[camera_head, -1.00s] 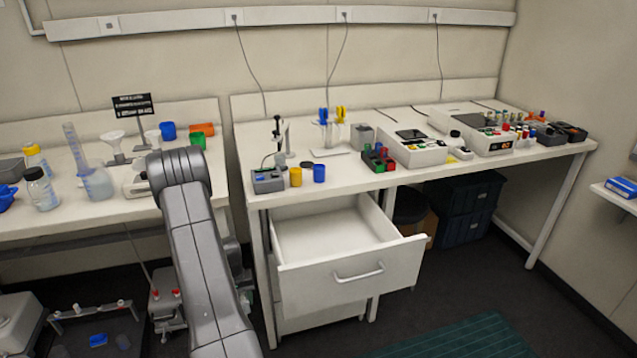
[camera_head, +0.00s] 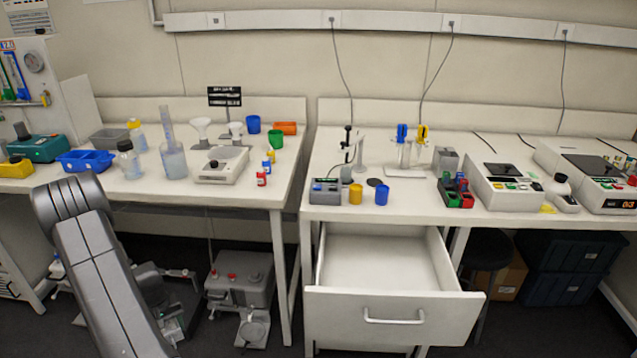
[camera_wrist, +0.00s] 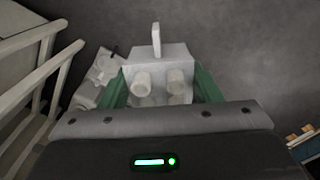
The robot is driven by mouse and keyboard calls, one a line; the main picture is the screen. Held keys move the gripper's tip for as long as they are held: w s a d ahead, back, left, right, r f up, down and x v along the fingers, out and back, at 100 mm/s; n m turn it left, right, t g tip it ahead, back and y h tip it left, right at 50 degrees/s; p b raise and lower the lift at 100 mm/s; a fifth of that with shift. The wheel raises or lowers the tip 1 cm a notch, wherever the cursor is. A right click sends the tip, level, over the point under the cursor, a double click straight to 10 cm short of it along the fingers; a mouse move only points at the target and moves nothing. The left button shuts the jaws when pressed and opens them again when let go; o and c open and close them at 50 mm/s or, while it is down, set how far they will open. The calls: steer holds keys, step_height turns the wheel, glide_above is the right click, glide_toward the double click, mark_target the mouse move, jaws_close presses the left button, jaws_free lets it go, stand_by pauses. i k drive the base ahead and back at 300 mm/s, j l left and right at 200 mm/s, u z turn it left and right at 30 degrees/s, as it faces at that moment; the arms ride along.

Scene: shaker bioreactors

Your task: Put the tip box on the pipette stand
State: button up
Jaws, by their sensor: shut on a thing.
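My gripper (camera_wrist: 156,88) shows in the wrist view, its two green fingers on either side of a pale boxy thing (camera_wrist: 160,62). This thing has two round stubs on the near side and an upright tab on top. It is held between the fingers; I cannot tell for sure whether it is the tip box. A white stand (camera_head: 405,170) with a blue and a yellow pipette, which looks like the pipette stand, is on the right bench, far from my arm.
An open drawer (camera_head: 390,305) juts out below the right bench (camera_head: 335,205). Blue and yellow cups (camera_head: 381,195) stand near its front edge. A red and green rack (camera_head: 456,190) is right of the stand. Equipment (camera_head: 240,277) stands under the left bench.

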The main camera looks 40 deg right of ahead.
mark_target(412, 196)
steer(key=k+l+u, duration=0.2)
steer(key=l+u, duration=0.15)
steer(key=l, duration=0.15)
steer(key=k+l+u, duration=0.7)
steer(key=l, duration=0.15)
steer(key=k+l+u, duration=0.35)
steer(key=k+l, duration=0.8)
steer(key=k, duration=0.15)
steer(key=k+l, duration=0.25)
steer(key=k, duration=0.2)
steer(key=k+l, duration=0.2)
steer(key=k, duration=0.2)
